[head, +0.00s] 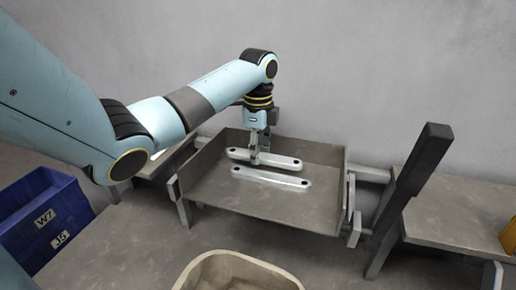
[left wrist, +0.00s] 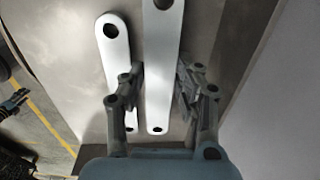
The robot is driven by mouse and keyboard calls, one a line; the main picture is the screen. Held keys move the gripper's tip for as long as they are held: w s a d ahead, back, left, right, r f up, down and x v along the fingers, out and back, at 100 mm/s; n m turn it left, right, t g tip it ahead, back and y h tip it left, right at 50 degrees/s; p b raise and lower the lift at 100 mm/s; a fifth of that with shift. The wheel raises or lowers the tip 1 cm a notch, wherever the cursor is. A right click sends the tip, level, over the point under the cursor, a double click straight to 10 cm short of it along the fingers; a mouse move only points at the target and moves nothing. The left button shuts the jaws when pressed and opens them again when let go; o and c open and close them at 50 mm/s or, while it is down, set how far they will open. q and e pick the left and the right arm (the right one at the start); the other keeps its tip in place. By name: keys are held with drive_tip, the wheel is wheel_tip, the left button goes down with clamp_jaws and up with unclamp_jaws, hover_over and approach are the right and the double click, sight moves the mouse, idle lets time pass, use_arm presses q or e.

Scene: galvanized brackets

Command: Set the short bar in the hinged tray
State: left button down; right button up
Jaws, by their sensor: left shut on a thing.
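The hinged tray (head: 245,205) is a wide, shallow grey tray, open at the top, in the middle of the head view. Two pale metal bars with holes at their ends are within its outline. My left gripper (head: 258,160) reaches down and is shut on the rear one, the short bar (head: 286,163), which looks slightly shorter. In the left wrist view, the short bar (left wrist: 160,60) runs between the fingers (left wrist: 158,88). The other bar (head: 271,178) lies in front, and to its left in the wrist view (left wrist: 114,55). I cannot tell whether the held bar touches the floor. My right gripper is out of view.
A blue bin (head: 42,215) with labels stands at the left. A beige container (head: 238,272) is at the front. A slanted dark post (head: 410,190) rises right of the tray. A bench (head: 460,215) holds a yellow object (head: 508,236) at the far right.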

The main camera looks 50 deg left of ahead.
use_arm(q)
drive_tip(key=c, duration=1)
unclamp_jaws()
drive_tip(key=shift+f, duration=0.1)
drive_tip(key=shift+o, duration=0.2)
wheel_tip(320, 180, up, 13)
drive_tip(key=p, duration=0.2)
drive_tip(key=shift+p, duration=0.4)
